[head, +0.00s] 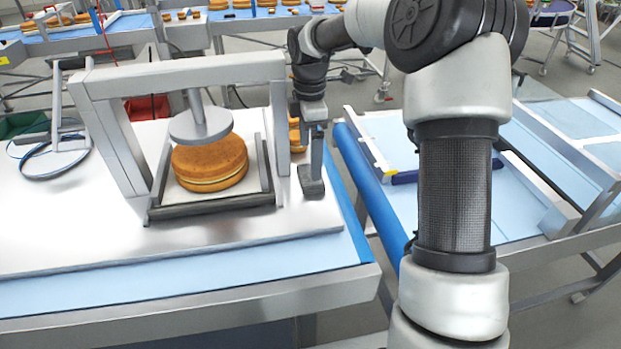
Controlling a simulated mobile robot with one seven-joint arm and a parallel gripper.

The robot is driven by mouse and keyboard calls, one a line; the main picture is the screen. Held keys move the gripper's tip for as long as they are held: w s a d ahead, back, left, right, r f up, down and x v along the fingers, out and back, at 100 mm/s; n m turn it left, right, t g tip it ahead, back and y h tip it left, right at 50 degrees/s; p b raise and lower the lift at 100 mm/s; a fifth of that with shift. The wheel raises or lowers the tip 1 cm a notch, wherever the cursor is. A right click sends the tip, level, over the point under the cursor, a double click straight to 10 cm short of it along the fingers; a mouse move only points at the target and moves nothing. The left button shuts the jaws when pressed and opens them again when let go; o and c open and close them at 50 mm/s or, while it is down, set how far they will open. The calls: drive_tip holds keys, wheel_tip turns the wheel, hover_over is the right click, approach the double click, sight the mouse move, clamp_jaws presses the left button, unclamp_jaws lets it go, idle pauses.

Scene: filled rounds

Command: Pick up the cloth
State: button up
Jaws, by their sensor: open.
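I cannot make out a cloth for certain in the head view. My gripper (312,182) points down at the right end of the metal work plate, just right of the press frame (280,125). It is open, and I see nothing held in it. Its fingers are seen nearly edge-on, so the gap between them is hard to see. The press and my arm hide parts of the table behind them.
A filled round cake (210,165) sits under the press disc (200,125). More rounds show behind the press post, close to my gripper. A blue-edged conveyor (375,180) lies to the right. The plate's front left (70,235) is clear.

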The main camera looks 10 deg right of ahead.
wheel_tip(320, 180, down, 6)
drive_tip(key=shift+w+d+r, duration=0.1)
drive_tip(key=shift+r, duration=0.05)
idle(0.3)
drive_tip(key=c, duration=1.1)
drive_tip(key=shift+c, duration=0.2)
drive_tip(key=shift+r, duration=0.15)
wheel_tip(320, 180, up, 4)
drive_tip(key=shift+f, duration=0.2)
drive_tip(key=d, duration=1.8)
drive_tip(key=shift+f, duration=0.15)
